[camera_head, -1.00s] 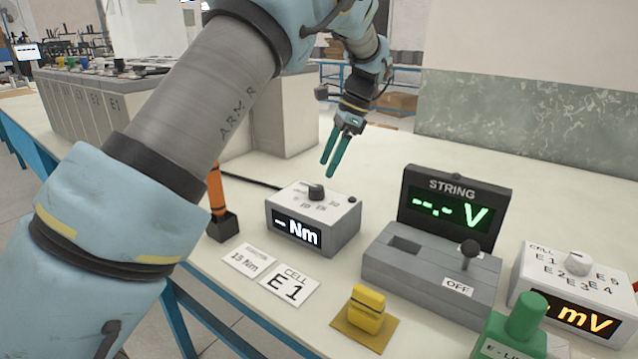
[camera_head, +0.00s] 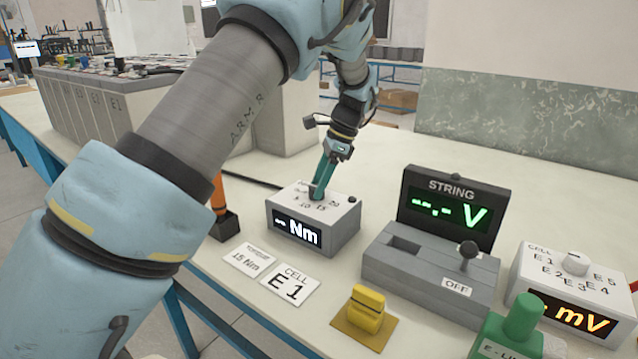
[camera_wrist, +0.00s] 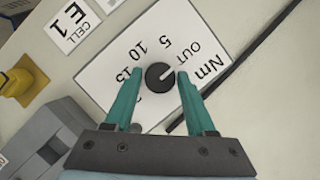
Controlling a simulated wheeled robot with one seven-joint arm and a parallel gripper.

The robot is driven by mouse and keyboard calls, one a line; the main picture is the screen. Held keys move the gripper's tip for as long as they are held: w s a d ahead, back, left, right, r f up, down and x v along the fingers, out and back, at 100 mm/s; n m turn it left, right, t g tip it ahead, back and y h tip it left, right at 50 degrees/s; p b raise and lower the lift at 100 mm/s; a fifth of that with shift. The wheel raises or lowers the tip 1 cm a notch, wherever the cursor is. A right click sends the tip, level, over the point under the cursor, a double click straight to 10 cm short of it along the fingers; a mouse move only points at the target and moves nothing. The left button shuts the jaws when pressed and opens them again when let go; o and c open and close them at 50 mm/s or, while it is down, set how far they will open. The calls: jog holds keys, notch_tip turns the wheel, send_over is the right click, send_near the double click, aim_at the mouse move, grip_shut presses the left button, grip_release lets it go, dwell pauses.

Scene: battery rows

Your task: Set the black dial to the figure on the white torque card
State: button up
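The black dial (camera_wrist: 160,76) sits on top of the grey-white Nm box (camera_head: 343,233); its white pointer line aims toward OUT in the wrist view. The marks 5, 10 and 15 show beside it, and a further mark is partly hidden by a finger. The box's display reads "-- Nm". My gripper (camera_head: 319,190) is low over the box, and its teal fingers stand open on either side of the dial, with a gap visible on the left side. The dial is hidden behind the fingers in the head view. The white torque card (camera_head: 246,260) reads 15 Nm.
A CELL E1 card (camera_head: 290,285) lies beside the torque card. A yellow block (camera_head: 366,310), a grey STRING unit (camera_head: 430,265) with an OFF lever, a green handle (camera_head: 522,318) and an mV box (camera_head: 575,285) stand to the right. An orange tool (camera_head: 217,195) stands left.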

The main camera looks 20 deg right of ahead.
grip_shut()
